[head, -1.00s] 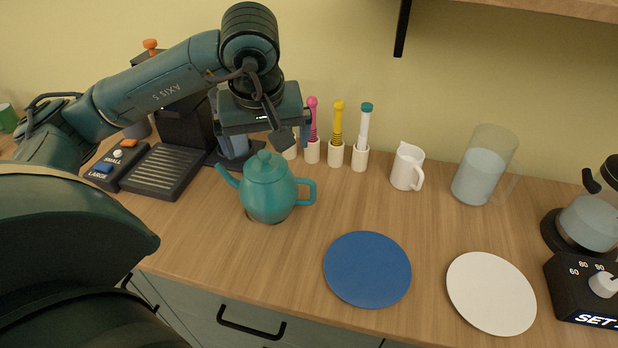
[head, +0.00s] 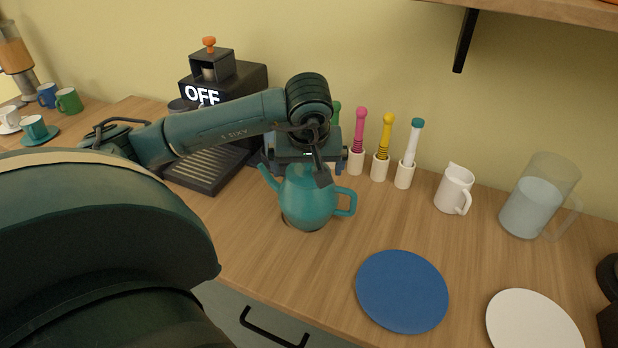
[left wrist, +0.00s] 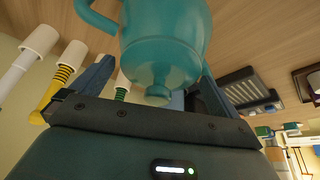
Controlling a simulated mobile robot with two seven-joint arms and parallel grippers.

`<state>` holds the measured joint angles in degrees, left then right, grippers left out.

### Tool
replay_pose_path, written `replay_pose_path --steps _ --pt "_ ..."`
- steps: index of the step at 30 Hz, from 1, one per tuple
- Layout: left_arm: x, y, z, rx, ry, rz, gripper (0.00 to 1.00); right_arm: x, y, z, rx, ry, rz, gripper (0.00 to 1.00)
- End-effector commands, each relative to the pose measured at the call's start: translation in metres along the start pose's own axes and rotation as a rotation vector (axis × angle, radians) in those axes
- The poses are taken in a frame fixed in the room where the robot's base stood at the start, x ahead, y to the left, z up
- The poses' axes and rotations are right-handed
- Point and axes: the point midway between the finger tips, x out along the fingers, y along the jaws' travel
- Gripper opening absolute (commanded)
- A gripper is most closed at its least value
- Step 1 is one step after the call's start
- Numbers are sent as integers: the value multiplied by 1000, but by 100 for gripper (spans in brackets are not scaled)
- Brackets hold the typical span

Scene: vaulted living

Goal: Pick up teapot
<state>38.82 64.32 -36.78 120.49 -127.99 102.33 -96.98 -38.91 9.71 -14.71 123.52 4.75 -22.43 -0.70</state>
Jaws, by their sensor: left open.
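The teal teapot (head: 308,208) stands upright on the wooden counter, its spout to the left and its handle to the right. My left gripper (head: 302,172) is directly above it, pointing down and open, and hides the lid from the head view. In the left wrist view the teapot (left wrist: 163,28) hangs upside down in the picture, its lid and knob between the two open fingers of my left gripper (left wrist: 152,75). I cannot tell whether the fingers touch it. My right gripper is not in view.
Several coloured-handled tools in white holders (head: 381,165) stand behind the teapot, with a white jug (head: 453,190) and a glass pitcher (head: 533,205) further right. A black machine (head: 225,100) is behind left. A blue plate (head: 402,291) and a white plate (head: 533,322) lie in front right.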

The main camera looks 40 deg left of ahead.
Motion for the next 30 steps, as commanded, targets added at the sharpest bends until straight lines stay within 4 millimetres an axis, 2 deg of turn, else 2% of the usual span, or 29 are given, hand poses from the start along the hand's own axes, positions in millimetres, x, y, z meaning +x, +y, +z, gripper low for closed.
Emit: replay_pose_path --steps 4,11,30 --pt "14 0 1 2 -2 0 100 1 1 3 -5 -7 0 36" --pt "15 1 1 2 0 2 100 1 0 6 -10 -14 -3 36" --pt "15 1 1 2 -1 1 48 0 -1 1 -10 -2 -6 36"
